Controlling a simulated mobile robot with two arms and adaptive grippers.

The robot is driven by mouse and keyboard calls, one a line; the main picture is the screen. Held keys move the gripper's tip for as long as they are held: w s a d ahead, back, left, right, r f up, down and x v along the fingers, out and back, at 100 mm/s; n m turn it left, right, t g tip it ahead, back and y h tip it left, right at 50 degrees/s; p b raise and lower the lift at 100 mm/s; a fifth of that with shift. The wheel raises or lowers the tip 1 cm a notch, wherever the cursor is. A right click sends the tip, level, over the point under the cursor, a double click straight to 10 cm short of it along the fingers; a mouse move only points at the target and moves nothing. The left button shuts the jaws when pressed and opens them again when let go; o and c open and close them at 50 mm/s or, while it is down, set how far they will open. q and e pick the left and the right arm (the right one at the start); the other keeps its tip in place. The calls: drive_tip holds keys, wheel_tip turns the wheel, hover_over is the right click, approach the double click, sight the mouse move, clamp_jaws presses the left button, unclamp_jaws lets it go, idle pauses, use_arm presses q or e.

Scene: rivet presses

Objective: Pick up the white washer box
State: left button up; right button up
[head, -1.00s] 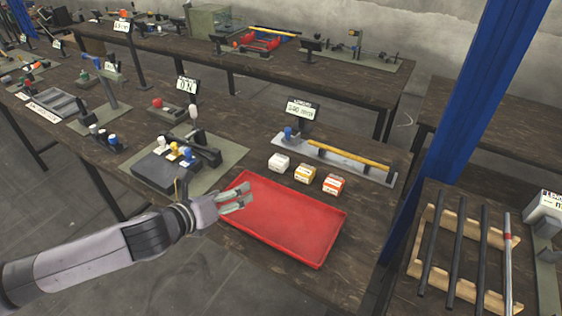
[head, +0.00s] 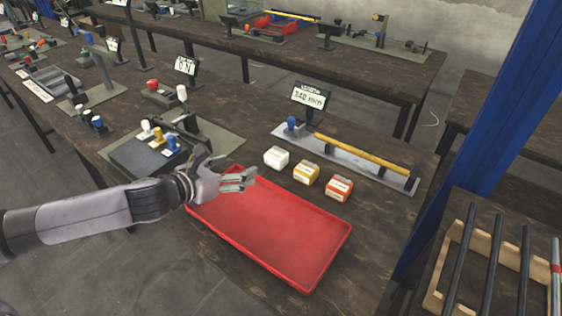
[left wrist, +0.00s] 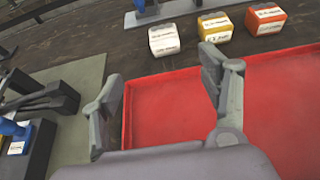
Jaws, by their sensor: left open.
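The white washer box (head: 276,158) stands on the dark bench just behind the red tray, leftmost of a row of small boxes. It also shows in the left wrist view (left wrist: 164,40), ahead of the fingers and apart from them. My left gripper (head: 250,180) is over the back left part of the red tray, in front and to the left of the white box. In the left wrist view its two fingers (left wrist: 158,75) are spread with nothing between them. My right gripper is in neither view.
A yellow box (head: 306,173) and a red-orange box (head: 339,188) stand to the right of the white one. The red tray (head: 275,243) is empty. Behind the boxes is a grey plate with a yellow bar (head: 360,155). A press (head: 140,157) stands to the left.

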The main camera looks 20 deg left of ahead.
use_arm(q)
drive_tip(key=p, duration=0.1)
approach(274, 156)
drive_tip(key=x, duration=0.4)
drive_tip(key=shift+w+a, duration=0.2)
drive_tip(key=shift+w, duration=0.15)
drive_tip(key=shift+x, duration=0.8)
drive_tip(key=x, duration=0.5)
drive_tip(key=shift+s+d+f+p, duration=0.15)
drive_tip(key=shift+s+f+p, duration=0.05)
drive_tip(key=shift+p, duration=0.2)
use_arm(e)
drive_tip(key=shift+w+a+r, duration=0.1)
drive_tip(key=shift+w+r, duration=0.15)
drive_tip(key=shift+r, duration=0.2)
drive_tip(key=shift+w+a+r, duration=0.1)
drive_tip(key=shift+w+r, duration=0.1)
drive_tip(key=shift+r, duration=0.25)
use_arm(q)
drive_tip(key=c, duration=1.2)
drive_tip(key=shift+c, duration=0.5)
drive_tip(key=shift+r, duration=0.15)
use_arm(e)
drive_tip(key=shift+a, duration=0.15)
